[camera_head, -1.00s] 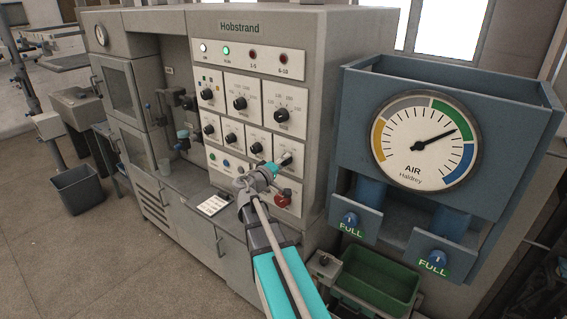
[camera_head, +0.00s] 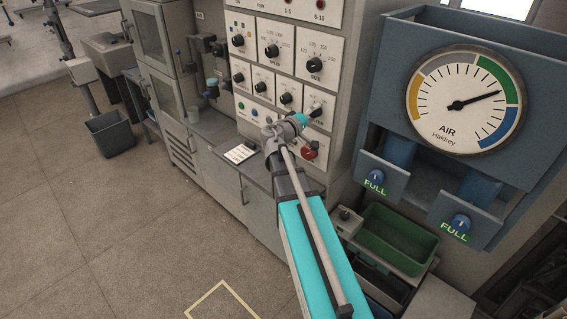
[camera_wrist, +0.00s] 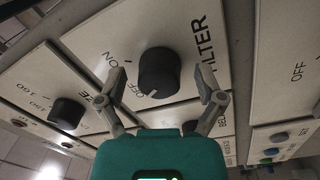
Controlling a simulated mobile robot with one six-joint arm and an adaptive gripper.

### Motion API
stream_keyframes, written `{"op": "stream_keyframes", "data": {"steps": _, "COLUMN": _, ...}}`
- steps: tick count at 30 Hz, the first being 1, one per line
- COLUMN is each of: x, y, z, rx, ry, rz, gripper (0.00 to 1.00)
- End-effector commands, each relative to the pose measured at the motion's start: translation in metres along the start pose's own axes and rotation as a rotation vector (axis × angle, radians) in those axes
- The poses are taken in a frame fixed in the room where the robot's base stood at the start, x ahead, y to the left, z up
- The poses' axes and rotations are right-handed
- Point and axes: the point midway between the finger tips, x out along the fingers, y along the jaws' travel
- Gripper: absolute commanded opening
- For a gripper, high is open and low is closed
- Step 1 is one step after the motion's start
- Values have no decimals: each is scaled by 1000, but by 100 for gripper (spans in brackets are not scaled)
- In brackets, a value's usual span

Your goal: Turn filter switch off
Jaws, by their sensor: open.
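The filter switch (camera_wrist: 158,70) is a round black knob with a white mark on its near edge. It sits on a pale plate (camera_wrist: 178,32) lettered FILTER, with ON and OFF printed to its left. In the wrist view my gripper (camera_wrist: 163,86) is open, with one finger on each side of the knob. Gaps show between the fingers and the knob.
A red knob (camera_head: 309,150) is just below my gripper. More black knobs (camera_head: 272,51) are up and left. A blue AIR gauge unit (camera_head: 385,75) stands close on the right, above a green bin (camera_head: 392,240).

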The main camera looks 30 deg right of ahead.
Motion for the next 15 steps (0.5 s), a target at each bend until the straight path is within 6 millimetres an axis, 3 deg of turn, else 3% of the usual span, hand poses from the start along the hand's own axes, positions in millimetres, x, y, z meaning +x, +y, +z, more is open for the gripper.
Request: {"op": "stream_keyframes", "data": {"steps": 15, "x": 0, "y": 0, "z": -1, "rx": 266, "ry": -12, "rz": -2, "gripper": 87}}
